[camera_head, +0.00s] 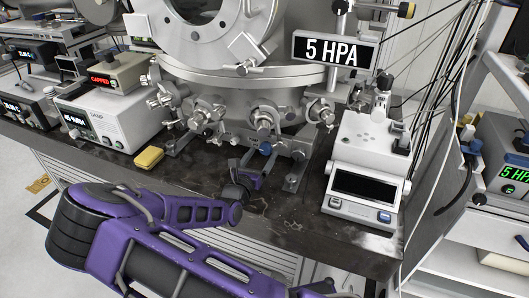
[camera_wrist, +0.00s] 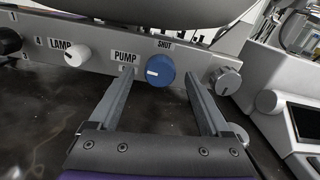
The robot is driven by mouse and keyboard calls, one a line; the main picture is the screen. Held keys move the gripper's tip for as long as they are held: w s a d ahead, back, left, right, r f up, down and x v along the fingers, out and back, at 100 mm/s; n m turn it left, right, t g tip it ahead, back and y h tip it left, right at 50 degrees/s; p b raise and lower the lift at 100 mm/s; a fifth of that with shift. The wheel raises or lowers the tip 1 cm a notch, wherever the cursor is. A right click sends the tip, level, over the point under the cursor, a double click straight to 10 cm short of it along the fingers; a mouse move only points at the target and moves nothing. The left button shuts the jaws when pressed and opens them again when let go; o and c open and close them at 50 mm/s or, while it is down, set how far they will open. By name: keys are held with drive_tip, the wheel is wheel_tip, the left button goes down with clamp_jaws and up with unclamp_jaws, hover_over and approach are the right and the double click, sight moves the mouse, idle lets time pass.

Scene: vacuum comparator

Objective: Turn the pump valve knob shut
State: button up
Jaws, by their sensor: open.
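The blue pump valve knob (camera_wrist: 162,72) is on the grey panel (camera_wrist: 210,62), between a PUMP label (camera_wrist: 124,57) on its left and a SHUT label (camera_wrist: 165,44) above it. Its short white mark lies roughly sideways, on the knob's left side, not toward SHUT. My gripper (camera_wrist: 156,84) is open and empty, one finger on each side of the knob in the wrist view; contact cannot be told. In the head view the blue knob (camera_head: 265,149) sits low on the steel chamber, and my gripper (camera_head: 250,174) is just in front and below.
A white knob (camera_wrist: 76,54) marked LAMP is left of PUMP, and a grey knob (camera_wrist: 226,80) is to the right. A white balance-like device (camera_head: 367,165) stands right on the dark bench (camera_head: 275,215). A yellow block (camera_head: 149,157) lies left. The chamber overhangs the panel.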

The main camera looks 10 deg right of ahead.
drive_tip(key=shift+x, duration=1.25)
clamp_jaws()
